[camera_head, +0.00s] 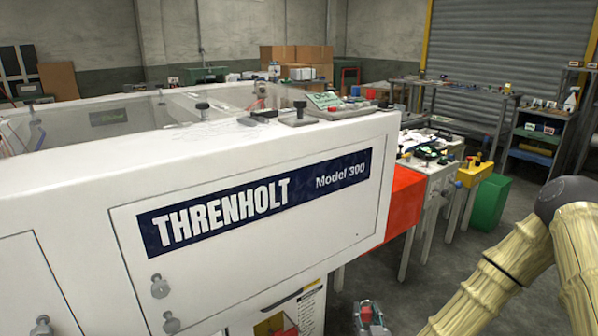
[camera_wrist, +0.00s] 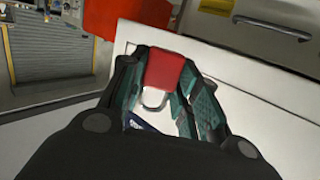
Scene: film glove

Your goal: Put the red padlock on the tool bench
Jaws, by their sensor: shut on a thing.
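The red padlock (camera_wrist: 166,70) is between the fingers of my gripper (camera_wrist: 168,82) in the wrist view, with its pale metal shackle towards the palm. My gripper is shut on it. In the head view, my gripper (camera_head: 371,318) is low at the bottom edge, partly cut off, with a small red patch between its fingers. Several benches stand at the back right, including a long grey one with small items (camera_head: 466,88) and a blue one (camera_head: 532,140). I cannot tell which is the tool bench.
A large white machine (camera_head: 250,165) marked THRENHOLT fills the left and middle of the head view. An orange-red block (camera_head: 404,200), a cluttered table (camera_head: 432,165), a yellow stand (camera_head: 474,174) and a green bin (camera_head: 490,203) stand beyond it.

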